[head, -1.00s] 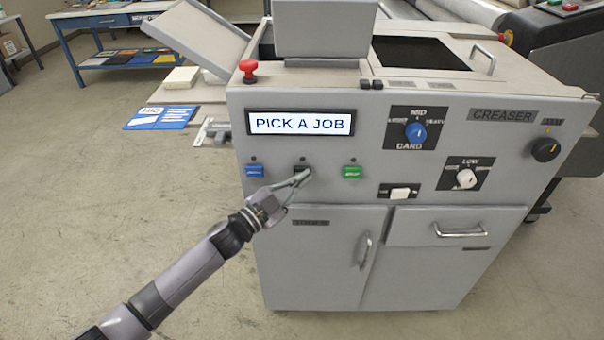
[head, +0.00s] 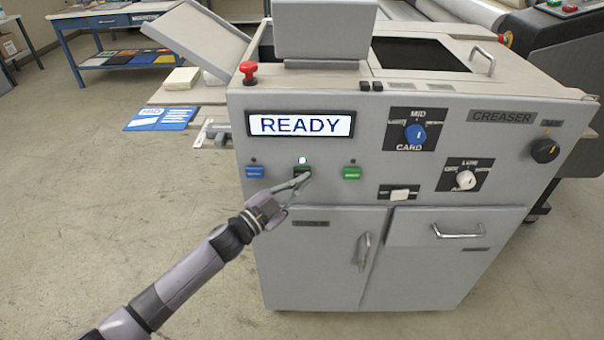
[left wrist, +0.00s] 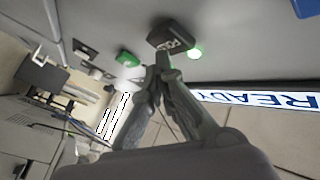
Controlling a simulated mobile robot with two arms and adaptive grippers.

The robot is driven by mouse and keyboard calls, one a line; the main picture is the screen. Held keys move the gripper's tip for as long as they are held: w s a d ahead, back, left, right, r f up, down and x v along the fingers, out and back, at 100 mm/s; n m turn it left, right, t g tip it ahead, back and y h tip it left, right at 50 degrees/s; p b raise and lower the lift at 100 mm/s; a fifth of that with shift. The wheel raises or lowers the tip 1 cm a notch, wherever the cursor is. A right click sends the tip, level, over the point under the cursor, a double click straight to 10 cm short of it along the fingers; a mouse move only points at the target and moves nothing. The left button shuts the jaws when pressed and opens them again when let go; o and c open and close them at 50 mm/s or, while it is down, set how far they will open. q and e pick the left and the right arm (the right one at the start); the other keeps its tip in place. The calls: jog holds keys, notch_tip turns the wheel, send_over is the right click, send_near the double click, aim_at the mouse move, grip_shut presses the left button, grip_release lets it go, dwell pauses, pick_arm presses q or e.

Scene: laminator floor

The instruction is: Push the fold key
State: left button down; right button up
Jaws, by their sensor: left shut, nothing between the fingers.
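The fold key looks to be the dark middle key (head: 302,170) in the row on the grey creaser's front; its label is too small to read in the head view. In the left wrist view the dark key (left wrist: 171,35) stands just beyond my fingertips. My left gripper (head: 305,177) is shut and empty, its tips at the key's lower edge; I cannot tell whether they touch. The display (head: 301,125) reads READY. My right gripper is not in view.
A blue key (head: 255,172) is left of the dark key and a green key (head: 352,173) right of it. A red mushroom button (head: 249,72) stands on the top left edge. Dials and a rocker switch (head: 400,194) are further right. Floor at left is clear.

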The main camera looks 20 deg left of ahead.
pick_arm(q)
jog(key=shift+s, duration=0.25)
jog(key=shift+s+d, duration=0.1)
jog(key=s, duration=0.2)
jog(key=s+d+p, duration=0.1)
jog(key=s+p, duration=0.1)
jog(key=s, duration=0.1)
jog(key=shift+s+d, duration=0.3)
